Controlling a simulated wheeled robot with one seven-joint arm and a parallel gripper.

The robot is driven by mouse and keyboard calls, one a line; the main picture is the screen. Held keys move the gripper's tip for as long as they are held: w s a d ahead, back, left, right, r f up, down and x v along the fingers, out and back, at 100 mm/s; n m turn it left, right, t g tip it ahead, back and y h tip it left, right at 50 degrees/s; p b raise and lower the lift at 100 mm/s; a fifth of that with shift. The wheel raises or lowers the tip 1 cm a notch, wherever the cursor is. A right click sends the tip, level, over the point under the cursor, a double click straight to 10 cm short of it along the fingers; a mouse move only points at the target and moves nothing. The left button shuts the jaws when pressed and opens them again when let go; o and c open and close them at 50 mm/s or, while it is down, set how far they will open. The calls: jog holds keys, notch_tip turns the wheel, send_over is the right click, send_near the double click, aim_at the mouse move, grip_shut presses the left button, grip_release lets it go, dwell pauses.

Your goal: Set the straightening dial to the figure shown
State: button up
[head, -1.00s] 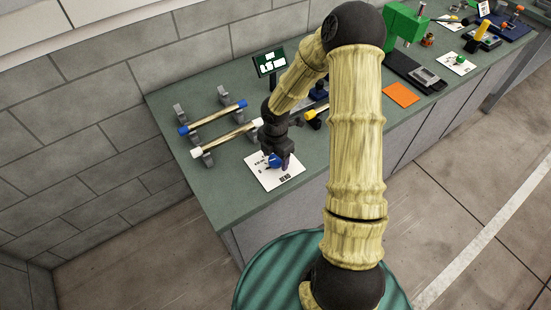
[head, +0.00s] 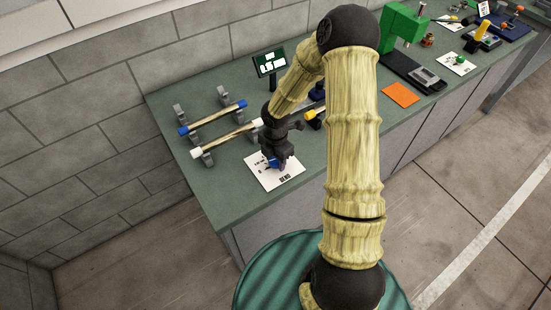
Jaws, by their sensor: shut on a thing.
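The dial is a blue knob (head: 273,162) on a white plate (head: 287,182) with dark markings, near the left front of the green bench. My gripper (head: 277,163) points down over the plate and is shut on the knob, hiding most of it. The dial's pointer and most of its scale cannot be read. A small dark display (head: 269,64) with white figures stands behind, at the back of the bench; its figures are too small to read surely.
Two rods, one with blue ends (head: 213,118) and one with white ends (head: 226,139), lie on grey stands left of my gripper. An orange pad (head: 401,95) and a green machine (head: 403,25) stand to the right. My arm hides the middle of the bench.

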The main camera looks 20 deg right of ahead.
jog(key=shift+m, duration=0.4)
jog(key=m+b, duration=0.1)
jog(key=m, duration=0.5)
jog(key=m+b, duration=0.1)
jog(key=m, duration=0.5)
jog(key=shift+m+b, duration=0.3)
jog(key=shift+m, duration=0.1)
jog(key=m+b, duration=0.1)
jog(key=m, duration=0.9)
jog(key=shift+b, duration=0.35)
jog(key=shift+w, duration=0.1)
jog(key=o, duration=1)
jog(key=shift+r, duration=0.15)
